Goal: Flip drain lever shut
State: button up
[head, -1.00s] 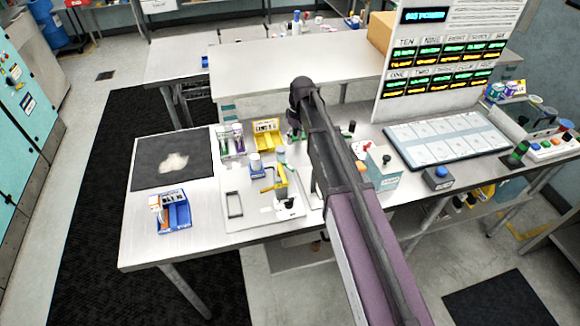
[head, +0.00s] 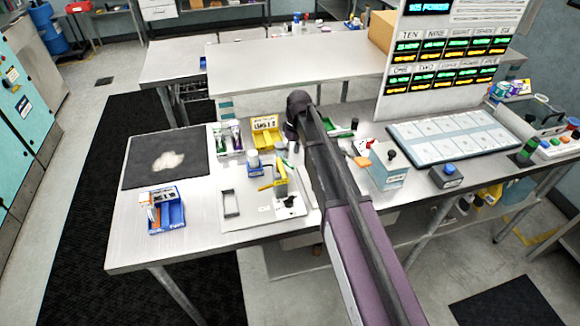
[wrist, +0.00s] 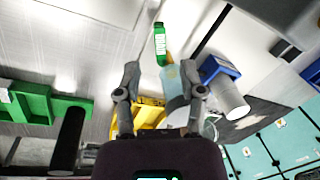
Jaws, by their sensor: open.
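A green-handled lever (wrist: 160,45) with an orange-yellow base shows in the wrist view. It looks like the drain lever, but I cannot tell for certain whether it is open or shut. It lies beyond my gripper (wrist: 162,80), roughly in line with the gap between the fingertips. My gripper is open, with no object clearly gripped. A pale blue clear cylinder (wrist: 173,82) shows beside the right finger. In the head view my arm hides the gripper; a yellow bar (head: 272,185) and a small green part (head: 284,163) show left of the arm.
A blue bin (head: 172,214) and dark mat (head: 140,165) lie left. A grey-blue box (head: 388,170) stands right of my arm.

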aim_at(287, 165)
jog(key=shift+s+a+f+b, duration=0.15)
jog(key=shift+f+b, duration=0.9)
jog(key=shift+f, duration=0.15)
jog(key=shift+s+a+f+b, duration=0.1)
jog(key=shift+s+f+b, duration=0.05)
jog(key=shift+f+b, duration=1)
grip_shut()
